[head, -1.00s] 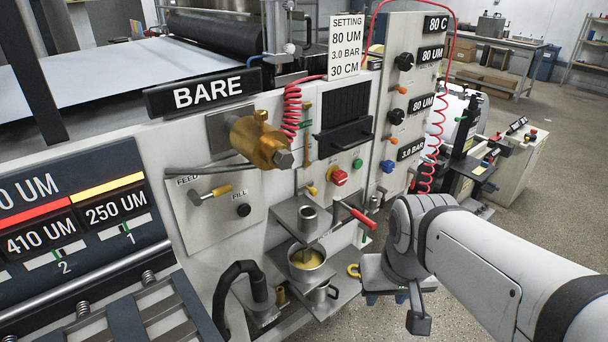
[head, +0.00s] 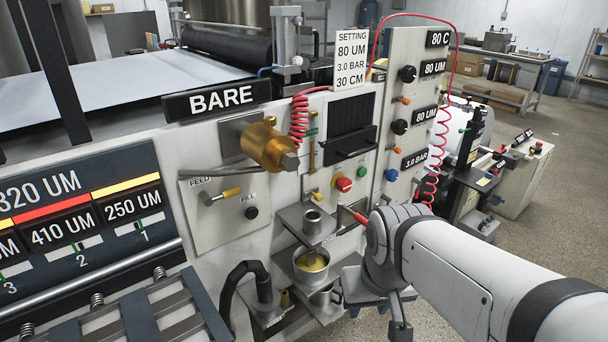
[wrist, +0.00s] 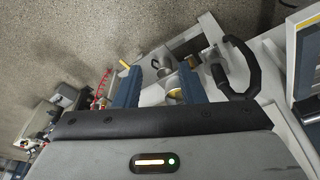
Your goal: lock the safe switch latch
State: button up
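My gripper (wrist: 158,80) is open in the wrist view, its two blue fingers apart with nothing gripped between them. In the head view my arm hides most of it; its blue part (head: 368,300) shows low beside the metal shelves. I cannot clearly tell which part is the safe switch latch. On the white panel are a red knob (head: 343,184) with a yellow surround and a green button (head: 362,171). A red handle (head: 356,216) sticks out below them, its right part close behind my arm. A small yellow lever (head: 315,193) sits left of the red knob.
A brass fitting (head: 268,147) and a black bent pipe (head: 243,270) stick out from the machine. A red coiled hose (head: 432,150) hangs at right.

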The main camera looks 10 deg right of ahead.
aim_at(318, 196)
jog(key=i, duration=0.5)
jog(key=u, duration=1.4)
jog(key=k, duration=0.9)
jog(key=z, duration=0.9)
jog(key=i, duration=1)
jog(key=z, duration=0.05)
